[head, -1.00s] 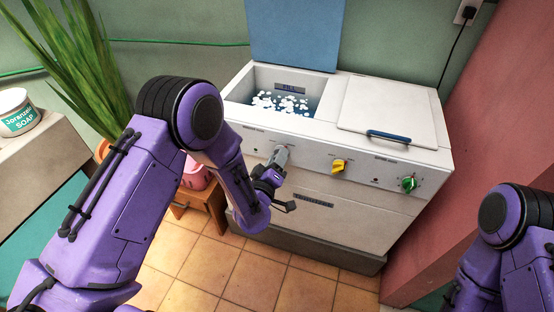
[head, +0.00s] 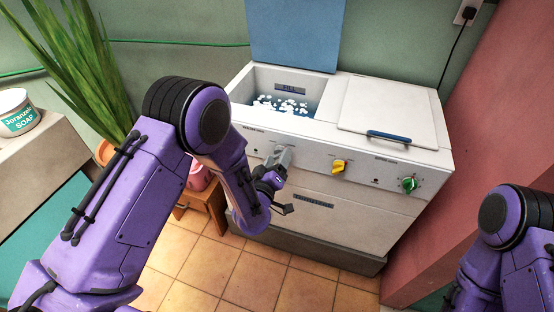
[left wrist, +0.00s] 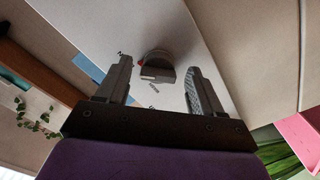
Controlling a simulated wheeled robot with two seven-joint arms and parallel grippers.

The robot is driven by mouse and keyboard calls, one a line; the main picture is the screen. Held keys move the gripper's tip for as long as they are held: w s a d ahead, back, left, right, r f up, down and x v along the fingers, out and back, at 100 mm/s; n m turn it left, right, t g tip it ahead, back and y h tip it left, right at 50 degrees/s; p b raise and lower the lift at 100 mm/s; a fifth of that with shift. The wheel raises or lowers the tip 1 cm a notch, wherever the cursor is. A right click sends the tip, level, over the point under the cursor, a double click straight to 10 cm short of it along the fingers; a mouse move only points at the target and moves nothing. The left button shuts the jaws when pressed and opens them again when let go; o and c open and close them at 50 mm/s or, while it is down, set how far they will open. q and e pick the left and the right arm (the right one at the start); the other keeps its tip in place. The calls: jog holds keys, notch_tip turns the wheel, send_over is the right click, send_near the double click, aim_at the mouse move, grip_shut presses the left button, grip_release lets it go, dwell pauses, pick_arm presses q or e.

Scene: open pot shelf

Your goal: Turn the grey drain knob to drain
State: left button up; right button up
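The white twin-tub washer (head: 330,190) stands ahead, with foamy water in its open left tub (head: 285,104). The grey drain knob (left wrist: 157,66) is a dark round knob with a raised grip and a small red mark, on the white front panel in the left wrist view. My left gripper (left wrist: 159,72) is open, its two fingers on either side of the knob with gaps between. In the head view the left gripper (head: 279,160) is at the panel's left part and largely covers the knob. My right gripper is out of view; only part of the right arm shows.
A yellow knob (head: 338,167) and a green knob (head: 409,184) are on the same panel to the right. A blue lid (head: 295,35) stands raised behind the tub. A small wooden stool (head: 205,205) is left of the washer. Tiled floor (head: 260,275) lies in front.

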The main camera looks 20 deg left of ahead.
pick_arm(q)
jog(key=s+b, duration=0.1)
jog(key=s, duration=0.9)
jog(key=shift+s+a, duration=0.2)
jog(key=shift+s, duration=0.05)
jog(key=s+a+f+m+g+y+p, duration=0.25)
jog(key=s+a+f+g, duration=0.35)
jog(key=s+f+g, duration=0.4)
jog(key=s+a+f+g+p, duration=0.1)
jog(key=s+a+f+g, duration=0.1)
jog(key=s, duration=0.6)
jog(key=s+a+f+g+y+p, duration=0.1)
jog(key=s+a+f+g+p, duration=0.1)
jog(key=s+a, duration=0.3)
jog(key=s+f+n, duration=0.1)
jog(key=s, duration=0.2)
jog(key=shift+a+f+g, duration=0.25)
jog(key=shift+f+g, duration=0.15)
